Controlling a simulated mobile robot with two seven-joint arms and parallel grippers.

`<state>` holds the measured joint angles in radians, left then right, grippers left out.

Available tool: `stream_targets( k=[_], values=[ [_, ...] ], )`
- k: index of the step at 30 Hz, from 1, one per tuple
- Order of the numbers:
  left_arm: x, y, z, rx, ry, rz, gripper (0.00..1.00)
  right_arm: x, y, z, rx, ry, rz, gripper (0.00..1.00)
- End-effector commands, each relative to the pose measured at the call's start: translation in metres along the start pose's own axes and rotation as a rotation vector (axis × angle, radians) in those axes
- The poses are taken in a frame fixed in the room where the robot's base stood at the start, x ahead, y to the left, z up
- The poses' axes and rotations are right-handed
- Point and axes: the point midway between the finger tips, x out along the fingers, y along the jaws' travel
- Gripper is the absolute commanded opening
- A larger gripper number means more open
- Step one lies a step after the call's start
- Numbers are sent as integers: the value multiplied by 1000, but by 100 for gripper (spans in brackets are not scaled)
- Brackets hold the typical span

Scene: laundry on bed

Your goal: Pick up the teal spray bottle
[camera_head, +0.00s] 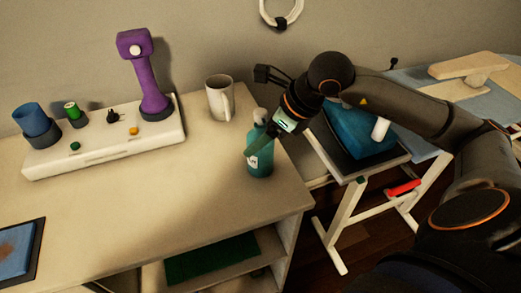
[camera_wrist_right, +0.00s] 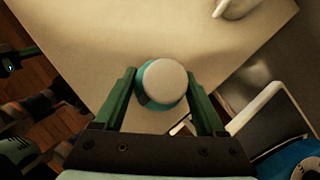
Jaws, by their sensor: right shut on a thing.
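The teal spray bottle (camera_head: 260,158) stands upright near the right end of the desk in the head view. Its pale round top (camera_wrist_right: 165,82) shows from above in the right wrist view. My right gripper (camera_head: 257,140) reaches it from the right, with its green fingers around the upper part of the bottle. In the right wrist view the two fingers (camera_wrist_right: 160,88) lie on either side of the bottle, shut on it. The bottle's base appears at the desk top; I cannot tell whether it touches.
A white mug (camera_head: 220,98) stands behind and left of the bottle. A white tray (camera_head: 100,155) holds a purple device (camera_head: 148,80) and small items. The desk (camera_head: 190,205) is clear in front. An ironing board with a blue iron (camera_head: 362,130) stands to the right.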

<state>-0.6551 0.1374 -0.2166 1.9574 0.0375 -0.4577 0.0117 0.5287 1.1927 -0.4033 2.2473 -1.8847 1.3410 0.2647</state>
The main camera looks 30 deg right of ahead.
Motion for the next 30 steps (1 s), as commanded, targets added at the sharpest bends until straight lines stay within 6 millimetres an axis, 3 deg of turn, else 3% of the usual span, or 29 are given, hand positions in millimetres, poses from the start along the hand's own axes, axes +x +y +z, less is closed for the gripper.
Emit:
stream_targets(
  k=[1,6,20,24,30],
  values=[
    [0,0,0,0,0,0,0,0,0,0,0,-1,-1,20],
    [0,0,0,-1,0,0,0,0,0,0,0,-1,-1,1],
    [-2,1,-2,-1,2,0,0,-12,0,9,0,-5,-1,1],
    [-4,0,-5,-1,4,-1,0,-31,0,21,-2,-8,-2,1],
    [2,0,4,-2,-3,-1,0,-80,-18,12,2,-2,-12,1]
  ],
)
